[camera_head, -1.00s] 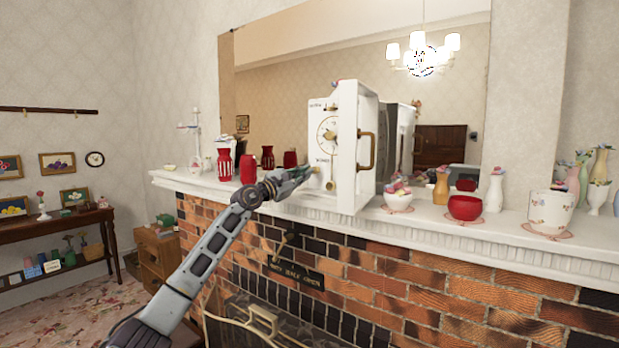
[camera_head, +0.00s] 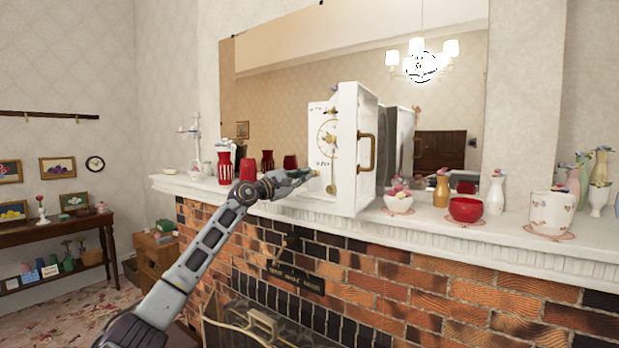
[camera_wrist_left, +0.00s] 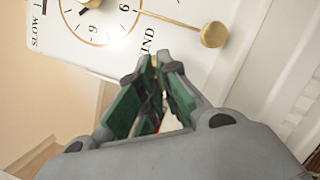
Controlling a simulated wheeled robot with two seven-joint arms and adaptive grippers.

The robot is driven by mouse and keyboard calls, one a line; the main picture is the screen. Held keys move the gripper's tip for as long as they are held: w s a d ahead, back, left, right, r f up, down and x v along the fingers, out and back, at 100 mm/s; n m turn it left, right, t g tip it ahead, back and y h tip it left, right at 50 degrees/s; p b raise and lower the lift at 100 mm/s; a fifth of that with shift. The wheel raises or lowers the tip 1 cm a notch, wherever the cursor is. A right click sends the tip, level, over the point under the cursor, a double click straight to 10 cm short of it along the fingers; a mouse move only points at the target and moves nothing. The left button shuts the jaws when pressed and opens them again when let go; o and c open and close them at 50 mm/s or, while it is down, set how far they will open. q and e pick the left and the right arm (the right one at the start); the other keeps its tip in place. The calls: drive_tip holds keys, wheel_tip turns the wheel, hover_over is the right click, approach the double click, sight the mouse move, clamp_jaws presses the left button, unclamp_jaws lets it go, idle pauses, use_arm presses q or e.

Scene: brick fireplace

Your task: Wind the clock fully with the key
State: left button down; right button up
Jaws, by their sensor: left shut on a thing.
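The white clock (camera_head: 318,165) stands on the mantel with its white door (camera_head: 350,185) swung open toward me; the door has a brass handle. The dial and a brass pendulum show in the head view. In the left wrist view the clock face (camera_wrist_left: 130,70) shows lettering ending in "IND" and a round pendulum bob. My left gripper (camera_head: 312,173) is at the lower left of the clock face. In the wrist view its green-padded fingertips (camera_wrist_left: 156,60) are closed together at the "IND" lettering, on a small brass piece, likely the key, mostly hidden by the fingers. My right gripper is not seen.
Red vases (camera_head: 225,165) stand on the mantel left of the clock. A flowered bowl (camera_head: 398,202), a red bowl (camera_head: 465,209) and a white pot (camera_head: 552,212) stand to its right. A mirror (camera_head: 290,70) hangs behind. The brick fireplace (camera_head: 440,290) lies below.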

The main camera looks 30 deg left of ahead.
use_arm(q)
drive_tip(key=shift+r+m+g, duration=0.15)
drive_tip(key=shift+m+g, duration=0.25)
drive_tip(key=shift+m, duration=1)
drive_tip(key=m+p, duration=0.1)
drive_tip(key=m+g+p, duration=0.1)
drive_tip(key=m, duration=0.1)
drive_tip(key=shift+r+m, duration=0.2)
drive_tip(key=shift+m, duration=0.6)
